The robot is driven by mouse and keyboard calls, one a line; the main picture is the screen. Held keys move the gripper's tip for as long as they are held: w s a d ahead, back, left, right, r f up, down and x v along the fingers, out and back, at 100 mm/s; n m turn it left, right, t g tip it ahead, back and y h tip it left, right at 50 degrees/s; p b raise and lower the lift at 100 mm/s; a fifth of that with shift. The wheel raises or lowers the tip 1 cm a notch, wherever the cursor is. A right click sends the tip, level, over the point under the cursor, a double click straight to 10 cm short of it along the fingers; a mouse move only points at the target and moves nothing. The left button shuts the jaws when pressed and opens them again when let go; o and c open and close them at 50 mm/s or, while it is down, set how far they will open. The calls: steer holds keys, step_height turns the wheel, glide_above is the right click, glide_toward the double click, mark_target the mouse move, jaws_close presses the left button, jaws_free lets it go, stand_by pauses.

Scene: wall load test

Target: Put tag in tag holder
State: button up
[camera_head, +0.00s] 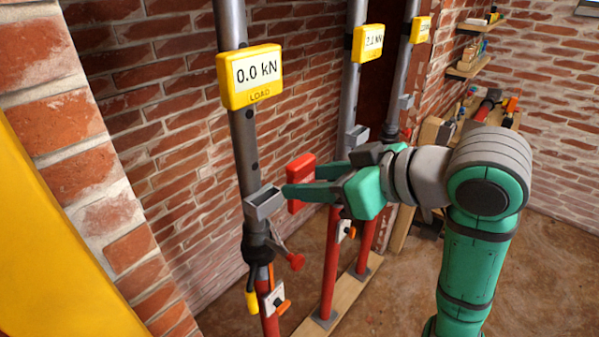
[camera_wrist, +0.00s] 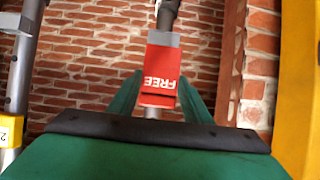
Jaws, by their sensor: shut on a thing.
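A red tag (camera_head: 301,170) is between the two green fingers of my gripper (camera_head: 300,190), which is shut on it. In the wrist view the tag (camera_wrist: 160,82) reads "FREE" upside down, with a green finger on each side. The tag holder (camera_head: 264,203) is a grey open-topped box on the nearest prop, below its yellow "0.0 kN" display (camera_head: 250,76). The tag is right of the holder and a little higher in the head view, apart from it. In the wrist view a grey part that looks like the holder (camera_wrist: 163,39) shows just past the tag.
Two more props with yellow displays (camera_head: 368,42) (camera_head: 421,29) and grey holders (camera_head: 357,136) stand farther back along the brick wall. A red-ended lever (camera_head: 296,261) sticks out below the near holder. A yellow surface (camera_head: 50,240) fills the left edge. Open floor lies lower right.

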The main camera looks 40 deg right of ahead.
steer(key=shift+w+a+f, duration=0.1)
steer(key=shift+w+a, duration=0.05)
steer(key=shift+w, duration=1.45)
steer(key=shift+w+a+f, duration=0.1)
steer(key=shift+w, duration=1.55)
steer(key=shift+w+a, duration=0.15)
steer(key=shift+w, duration=1.45)
steer(key=shift+s, duration=0.15)
steer(key=shift+f, duration=2.3)
steer(key=o, duration=1.7)
steer(key=shift+s, duration=0.1)
steer(key=shift+r, duration=0.1)
steer(key=shift+r, duration=3.9)
